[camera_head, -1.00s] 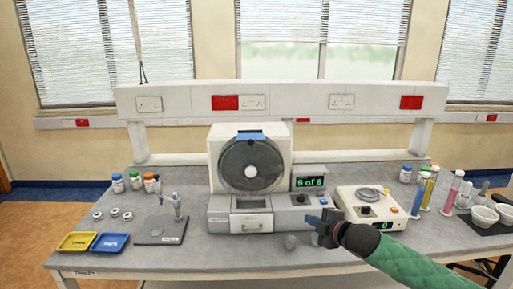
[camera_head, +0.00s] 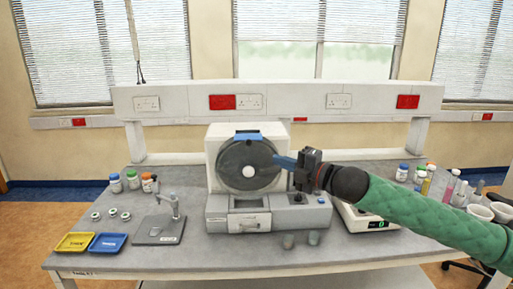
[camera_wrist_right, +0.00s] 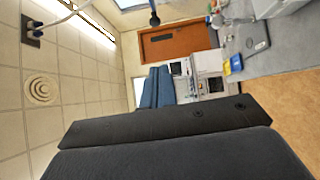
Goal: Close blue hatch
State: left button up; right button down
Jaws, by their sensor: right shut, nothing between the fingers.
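The blue hatch (camera_head: 248,136) is a flat blue strip at the top of the round dark drum (camera_head: 238,172) of a white machine (camera_head: 214,150). I cannot tell from here how far open it is. My right gripper (camera_head: 277,160) has blue fingers and points left, at the height of the drum's upper half. Its tips are by the drum's right edge, below and right of the hatch; contact cannot be told. In the right wrist view its blue fingers (camera_wrist_right: 150,88) lie together with nothing between them. The hatch does not show there. My left gripper is not in view.
My right arm covers the machine's display and part of the white balance (camera_head: 378,222). Yellow (camera_head: 75,242) and blue (camera_head: 108,242) trays, a small stand (camera_head: 160,236) and bottles (camera_head: 132,181) are at left.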

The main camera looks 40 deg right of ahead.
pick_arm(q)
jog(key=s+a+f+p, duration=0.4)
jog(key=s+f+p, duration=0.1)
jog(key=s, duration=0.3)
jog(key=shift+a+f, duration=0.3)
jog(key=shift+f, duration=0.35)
pick_arm(e)
jog(key=w, duration=1.1)
jog(key=shift+w+a+r, duration=0.2)
jog(key=shift+w+a, duration=0.05)
jog(key=shift+a, duration=0.1)
